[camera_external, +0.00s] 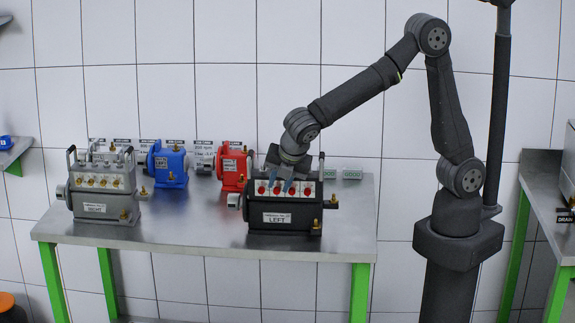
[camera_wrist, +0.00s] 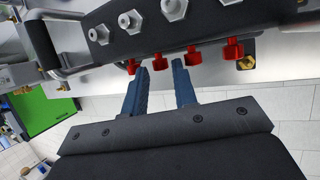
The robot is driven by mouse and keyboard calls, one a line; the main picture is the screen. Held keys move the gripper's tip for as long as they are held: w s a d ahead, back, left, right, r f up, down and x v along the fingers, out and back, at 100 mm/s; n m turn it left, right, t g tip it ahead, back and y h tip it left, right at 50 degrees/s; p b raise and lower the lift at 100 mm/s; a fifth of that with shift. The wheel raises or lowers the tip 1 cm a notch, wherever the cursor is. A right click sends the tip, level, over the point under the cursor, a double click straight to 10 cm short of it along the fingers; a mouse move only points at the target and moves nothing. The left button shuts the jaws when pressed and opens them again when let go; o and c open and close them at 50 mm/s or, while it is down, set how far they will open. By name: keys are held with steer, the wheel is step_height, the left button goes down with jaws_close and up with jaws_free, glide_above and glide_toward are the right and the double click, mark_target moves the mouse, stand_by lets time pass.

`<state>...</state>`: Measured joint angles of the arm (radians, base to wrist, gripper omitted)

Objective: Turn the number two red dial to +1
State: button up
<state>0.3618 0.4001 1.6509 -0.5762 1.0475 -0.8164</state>
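The black pump block labelled LEFT (camera_external: 283,218) stands at the table's right end, with a row of several red dials (camera_external: 308,189) on its white panel. My gripper (camera_external: 280,184) reaches down over this row from behind. In the wrist view the dials hang in a row from the block's edge. My gripper (camera_wrist: 161,67) is open there, with two blue fingers apart. The second red dial from the left (camera_wrist: 160,62) lies in line with the gap between the fingertips. I cannot tell whether they touch it. Dial numbers and scale marks are not readable.
A grey block labelled RIGHT (camera_external: 100,195) stands at the table's left. A blue pump (camera_external: 167,165) and a red pump (camera_external: 232,167) stand behind, between the blocks. The LEFT block's raised handle (camera_wrist: 45,50) is left of the fingers. The table's front middle (camera_external: 190,215) is clear.

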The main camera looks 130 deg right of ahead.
steer(key=v, duration=1.6)
steer(key=shift+r, duration=0.15)
steer(key=x, duration=1.7)
steer(key=shift+f, duration=0.25)
steer(key=shift+r, duration=0.1)
